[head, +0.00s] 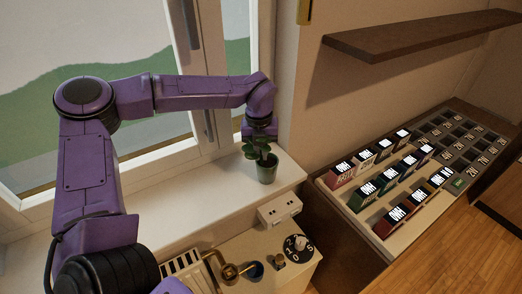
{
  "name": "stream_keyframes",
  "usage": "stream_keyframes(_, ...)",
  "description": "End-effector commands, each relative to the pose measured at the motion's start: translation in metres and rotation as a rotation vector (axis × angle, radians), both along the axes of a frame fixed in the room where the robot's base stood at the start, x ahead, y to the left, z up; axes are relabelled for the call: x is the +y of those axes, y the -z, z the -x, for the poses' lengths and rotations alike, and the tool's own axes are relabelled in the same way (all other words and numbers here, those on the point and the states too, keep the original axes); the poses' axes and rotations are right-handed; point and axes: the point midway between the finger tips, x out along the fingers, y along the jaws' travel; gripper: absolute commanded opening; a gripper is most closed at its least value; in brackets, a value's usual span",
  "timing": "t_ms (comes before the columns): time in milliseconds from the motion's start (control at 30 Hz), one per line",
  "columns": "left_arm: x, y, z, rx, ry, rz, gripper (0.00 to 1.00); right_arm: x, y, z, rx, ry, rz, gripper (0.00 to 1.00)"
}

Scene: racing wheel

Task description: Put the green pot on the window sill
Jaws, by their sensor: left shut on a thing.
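The green pot (267,170) with a leafy plant is at the right end of the white window sill (160,205). It looks upright, and its base shows against the sill's top surface. I cannot tell whether it rests on the sill or hangs just above it. My left gripper (260,136) comes down from above and is shut on the pot's plant, right over the pot. The fingertips are partly hidden by the leaves. My right gripper is not in view.
Below the sill are a white socket box (280,208), a dial (297,248), a brass valve (230,272) and a radiator (188,268). A window handle (191,24) is behind my arm. To the right are a tray of cartons (385,228) and a wall shelf (420,38). The sill left of the pot is clear.

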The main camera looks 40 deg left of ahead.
Motion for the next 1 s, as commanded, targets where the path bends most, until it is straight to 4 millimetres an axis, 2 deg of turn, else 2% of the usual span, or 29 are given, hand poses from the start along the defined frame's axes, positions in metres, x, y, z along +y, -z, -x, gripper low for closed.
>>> stream_keyframes(67, 0.0, 0.003, 0.0, -0.002, 0.0, 0.001, 0.0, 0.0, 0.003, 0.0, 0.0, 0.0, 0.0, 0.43)
stream_keyframes(100, 0.0, 0.004, 0.0, 0.0, 0.0, 0.0, 0.14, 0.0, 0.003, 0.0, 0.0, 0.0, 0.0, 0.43)
stream_keyframes(167, 0.0, 0.003, 0.0, 0.0, 0.0, 0.0, 0.33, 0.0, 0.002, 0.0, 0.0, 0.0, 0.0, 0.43)
stream_keyframes(200, 0.0, 0.003, 0.0, 0.0, 0.0, 0.0, 0.36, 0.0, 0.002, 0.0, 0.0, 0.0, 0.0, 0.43)
stream_keyframes(433, 0.0, 0.002, 0.0, 0.0, 0.0, 0.0, 0.36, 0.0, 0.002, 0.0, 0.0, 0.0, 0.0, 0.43)
stream_keyframes(567, 0.0, -0.007, -0.001, -0.004, -0.001, 0.0, 0.36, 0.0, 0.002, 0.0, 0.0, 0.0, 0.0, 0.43)
stream_keyframes(667, 0.001, -0.027, -0.001, -0.007, -0.002, -0.001, 0.36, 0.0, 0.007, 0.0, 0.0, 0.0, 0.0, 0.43)
stream_keyframes(900, 0.003, -0.089, 0.001, -0.005, -0.002, -0.001, 0.36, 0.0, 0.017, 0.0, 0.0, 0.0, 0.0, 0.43)
stream_keyframes(1000, 0.004, -0.107, 0.002, -0.003, -0.002, -0.001, 0.36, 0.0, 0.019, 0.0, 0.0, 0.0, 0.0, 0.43)
